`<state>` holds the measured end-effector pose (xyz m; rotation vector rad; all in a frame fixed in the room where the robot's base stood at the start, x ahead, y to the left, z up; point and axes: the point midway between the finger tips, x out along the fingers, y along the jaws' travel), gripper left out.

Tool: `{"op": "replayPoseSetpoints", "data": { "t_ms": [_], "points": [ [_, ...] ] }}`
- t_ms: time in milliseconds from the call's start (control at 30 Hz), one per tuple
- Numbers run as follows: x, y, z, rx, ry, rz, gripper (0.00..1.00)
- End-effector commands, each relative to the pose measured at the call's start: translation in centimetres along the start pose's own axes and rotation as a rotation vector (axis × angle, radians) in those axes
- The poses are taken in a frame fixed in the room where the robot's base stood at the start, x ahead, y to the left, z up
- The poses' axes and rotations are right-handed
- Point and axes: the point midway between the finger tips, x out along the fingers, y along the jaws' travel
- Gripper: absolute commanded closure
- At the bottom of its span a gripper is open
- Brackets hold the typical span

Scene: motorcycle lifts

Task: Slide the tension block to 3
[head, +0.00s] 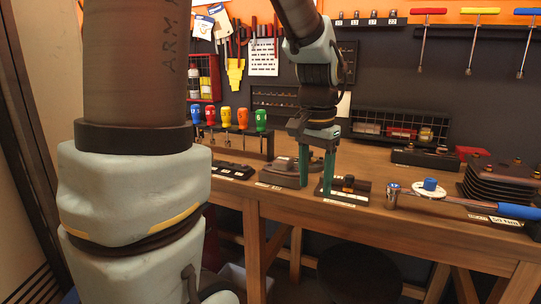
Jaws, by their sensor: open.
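A small dark base (360,198) sits near the front edge of the wooden workbench, with a white label strip along its front.
A grey device (281,173) stands left of the gripper. A torque wrench (465,201) with a blue handle lies to the right, before a stack of dark plates (498,183). A rack of coloured screwdrivers (240,140) stands behind left. A black stool (357,272) is below the bench.

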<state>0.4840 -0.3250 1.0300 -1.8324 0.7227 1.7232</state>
Motion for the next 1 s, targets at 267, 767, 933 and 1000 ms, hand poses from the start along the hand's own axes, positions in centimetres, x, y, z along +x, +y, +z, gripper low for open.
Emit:
{"op": "replayPoseSetpoints", "data": {
  "t_ms": [267, 767, 933, 1000],
  "points": [
    [6.4, -7.9, 9.0, -0.457, 0.044, -0.031, 0.41],
    [8.7, -9.9, 13.5, -0.663, 0.077, -0.051, 0.41],
    [8.7, -9.9, 13.5, -0.662, 0.077, -0.051, 0.41],
    [8.7, -9.9, 13.5, -0.661, 0.077, -0.051, 0.41]
  ]
}}
